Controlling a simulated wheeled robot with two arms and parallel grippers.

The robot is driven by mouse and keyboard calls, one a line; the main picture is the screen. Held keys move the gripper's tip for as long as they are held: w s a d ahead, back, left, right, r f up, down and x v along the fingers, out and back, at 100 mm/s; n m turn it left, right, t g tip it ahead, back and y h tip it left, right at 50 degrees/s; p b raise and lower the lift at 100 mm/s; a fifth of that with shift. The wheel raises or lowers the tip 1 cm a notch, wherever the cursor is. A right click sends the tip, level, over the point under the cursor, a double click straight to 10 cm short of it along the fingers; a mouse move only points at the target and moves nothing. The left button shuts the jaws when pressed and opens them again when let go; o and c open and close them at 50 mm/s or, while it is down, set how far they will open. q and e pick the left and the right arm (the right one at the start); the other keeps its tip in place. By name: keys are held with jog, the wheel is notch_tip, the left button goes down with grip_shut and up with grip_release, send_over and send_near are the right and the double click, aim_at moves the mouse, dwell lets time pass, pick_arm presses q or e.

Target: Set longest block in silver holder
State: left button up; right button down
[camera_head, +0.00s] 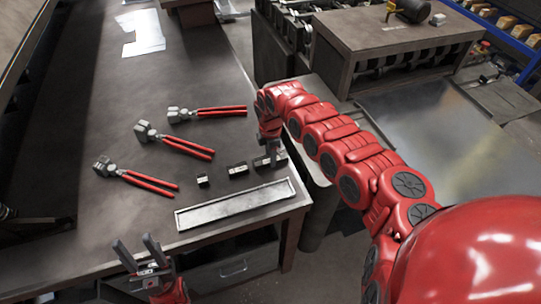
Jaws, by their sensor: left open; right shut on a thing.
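The silver holder (235,205) is a long shallow tray at the near right corner of the workbench. Three dark blocks stand in a row behind it: a short block (203,181), a middle block (238,170) and the longest block (263,161). My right gripper (273,158) points down at the bench's right edge and is shut on the longest block, partly hiding it. I cannot tell whether that block is clear of the bench. My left gripper (138,253) is open and empty at the front of the bench, left of the holder.
Several red-handled pliers-like tools (175,143) lie on the workbench (100,210), left of and behind the blocks. White papers (142,32) lie at the far end. A metal-topped table (440,125) stands to the right. The bench's front left is clear.

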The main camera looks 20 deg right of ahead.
jog(key=shift+r, duration=0.1)
dwell(0.3)
notch_tip(320, 180, up, 9)
jog(key=p, duration=0.6)
